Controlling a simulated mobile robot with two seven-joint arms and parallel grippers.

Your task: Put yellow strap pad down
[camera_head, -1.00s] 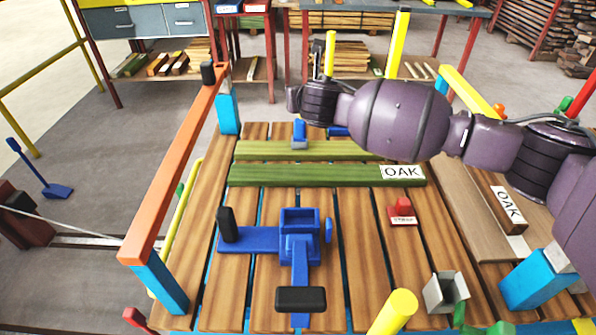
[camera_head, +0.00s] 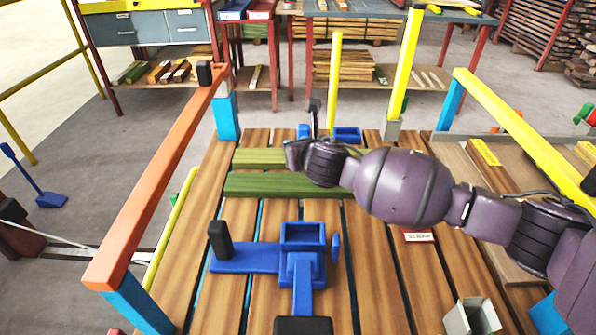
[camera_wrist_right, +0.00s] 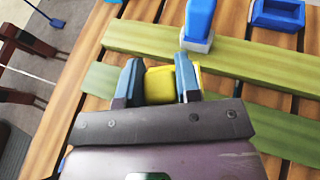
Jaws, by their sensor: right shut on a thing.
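The yellow strap pad (camera_wrist_right: 160,86) is between the two fingers of my right gripper (camera_wrist_right: 161,80) in the right wrist view. The gripper is shut on it. Pad and gripper are over the green boards (camera_wrist_right: 260,122), with a blue block (camera_wrist_right: 200,18) on a pale base just beyond the fingertips. Whether the pad touches a board cannot be told. In the head view my right arm reaches in from the right across the table, and neither the pad nor its fingers can be made out. My left gripper is not in view.
A blue clamp-like fixture (camera_head: 302,255) stands on the slatted table (camera_head: 375,270) near the front. A blue tray (camera_head: 347,135) lies at the table's far side. An orange rail (camera_head: 165,170) borders the left, with yellow posts (camera_head: 410,65) behind. A grey open box (camera_head: 472,318) is front right.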

